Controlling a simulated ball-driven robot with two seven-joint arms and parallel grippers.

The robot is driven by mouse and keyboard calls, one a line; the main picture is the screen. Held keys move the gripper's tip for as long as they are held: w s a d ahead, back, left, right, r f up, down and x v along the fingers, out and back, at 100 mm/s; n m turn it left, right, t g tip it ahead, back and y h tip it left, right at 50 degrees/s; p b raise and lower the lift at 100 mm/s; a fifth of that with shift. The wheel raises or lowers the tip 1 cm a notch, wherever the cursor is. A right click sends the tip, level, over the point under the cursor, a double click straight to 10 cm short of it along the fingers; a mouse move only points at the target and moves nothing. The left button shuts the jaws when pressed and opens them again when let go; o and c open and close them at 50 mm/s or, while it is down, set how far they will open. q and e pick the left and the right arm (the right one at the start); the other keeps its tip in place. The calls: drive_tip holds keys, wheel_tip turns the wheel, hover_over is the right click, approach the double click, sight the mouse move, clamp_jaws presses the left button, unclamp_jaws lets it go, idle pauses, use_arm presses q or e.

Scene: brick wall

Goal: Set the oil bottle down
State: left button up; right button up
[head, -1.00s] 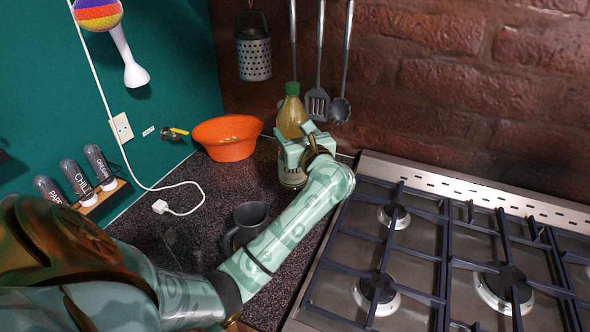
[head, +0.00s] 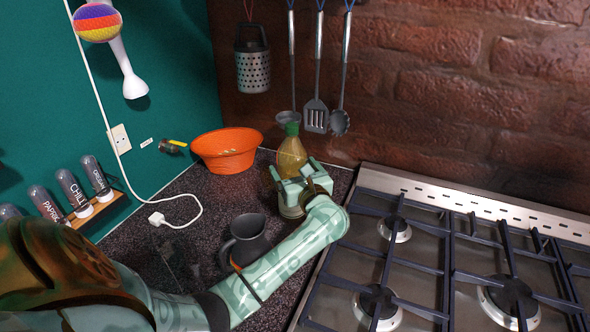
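The oil bottle (head: 291,155), yellowish with a green cap, is upright at the back of the dark countertop (head: 190,225), left of the hob. My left gripper (head: 294,172) is at its lower part, in front of it. The fingers look spread wider than the bottle, one to each side. The gripper hides most of the label and lower body, so contact between the base and the countertop is not clear. My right gripper is not in view.
A dark grey jug (head: 248,238) stands close beside my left forearm. An orange bowl (head: 227,150) is left of the bottle. The gas hob (head: 415,255) lies to the right. A grater (head: 253,65) and utensils (head: 317,110) hang on the brick wall behind.

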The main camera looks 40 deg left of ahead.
use_arm(q)
drive_tip(key=shift+r, duration=0.15)
drive_tip(key=shift+s+d, duration=0.1)
drive_tip(key=shift+d, duration=0.15)
drive_tip(key=v, duration=1.1)
drive_tip(key=shift+s+d, duration=0.2)
